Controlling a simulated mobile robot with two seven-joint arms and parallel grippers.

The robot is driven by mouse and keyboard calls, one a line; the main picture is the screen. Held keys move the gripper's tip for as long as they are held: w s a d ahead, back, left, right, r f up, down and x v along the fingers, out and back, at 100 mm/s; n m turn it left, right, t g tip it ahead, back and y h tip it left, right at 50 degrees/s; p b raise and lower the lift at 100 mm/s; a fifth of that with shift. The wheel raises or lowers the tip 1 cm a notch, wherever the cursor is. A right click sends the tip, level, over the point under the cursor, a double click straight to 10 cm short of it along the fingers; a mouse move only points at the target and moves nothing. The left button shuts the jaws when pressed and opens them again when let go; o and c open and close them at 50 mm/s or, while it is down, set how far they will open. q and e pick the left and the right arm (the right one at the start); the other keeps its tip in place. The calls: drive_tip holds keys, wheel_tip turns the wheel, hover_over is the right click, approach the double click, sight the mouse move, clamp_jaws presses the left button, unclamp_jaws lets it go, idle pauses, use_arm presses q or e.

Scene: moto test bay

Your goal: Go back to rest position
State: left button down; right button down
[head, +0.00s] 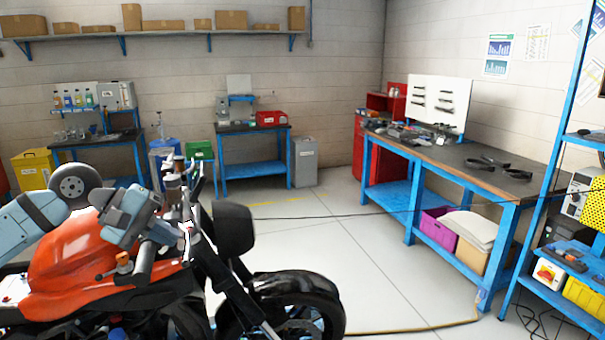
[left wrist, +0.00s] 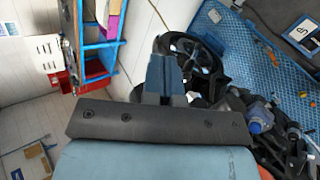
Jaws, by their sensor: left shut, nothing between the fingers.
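My left arm comes in from the left in the head view, above an orange and black motorcycle (head: 85,255). My left gripper (head: 150,250) is beside the handlebar area at the front of the tank. In the left wrist view the gripper fingers (left wrist: 165,75) are together with nothing between them. The motorcycle's wheel (left wrist: 205,60) shows beyond the fingertips there. I cannot tell from the head view whether the gripper touches the motorcycle. My right gripper is in neither view.
A blue workbench (head: 450,165) with tools stands at the right, and a blue shelf rack (head: 548,180) at the far right edge. Smaller benches stand at the back wall. A cable crosses the floor. The grey floor (head: 370,270) between motorcycle and workbench is mostly clear.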

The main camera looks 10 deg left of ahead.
use_arm(q)
drive_tip(key=s+d+n+t+h, duration=0.3)
drive_tip(key=d+n+t+h, duration=0.5)
drive_tip(key=d+n, duration=0.55)
drive_tip(key=s+a+f+m+t+y, duration=0.1)
drive_tip(key=a+f+m+t+y, duration=0.15)
drive_tip(key=f+m+y, duration=0.65)
drive_tip(key=s+a+f+m+t+y, duration=0.1)
drive_tip(key=s+a+m+y, duration=0.15)
drive_tip(key=m, duration=1.25)
drive_tip(key=s+a+f+m+t+y, duration=0.1)
drive_tip(key=a+f+m+y, duration=0.4)
drive_tip(key=m, duration=0.7)
drive_tip(key=s+d+f+n+g, duration=0.2)
drive_tip(key=s+f+n+g, duration=0.5)
drive_tip(key=s, duration=0.3)
drive_tip(key=s+d+f+n+g, duration=0.2)
drive_tip(key=s+f+n+g, duration=0.35)
drive_tip(key=s+f, duration=0.5)
drive_tip(key=w+d+f+t+h, duration=0.1)
drive_tip(key=w+d+f+t, duration=0.1)
drive_tip(key=f, duration=0.4)
drive_tip(key=w+d+f+m+t+h, duration=0.1)
drive_tip(key=w+d+f+t, duration=0.2)
drive_tip(key=f, duration=0.4)
drive_tip(key=shift+w+d+t+h, duration=0.2)
drive_tip(key=shift+d+t+h, duration=0.15)
drive_tip(key=shift+d+t, duration=0.45)
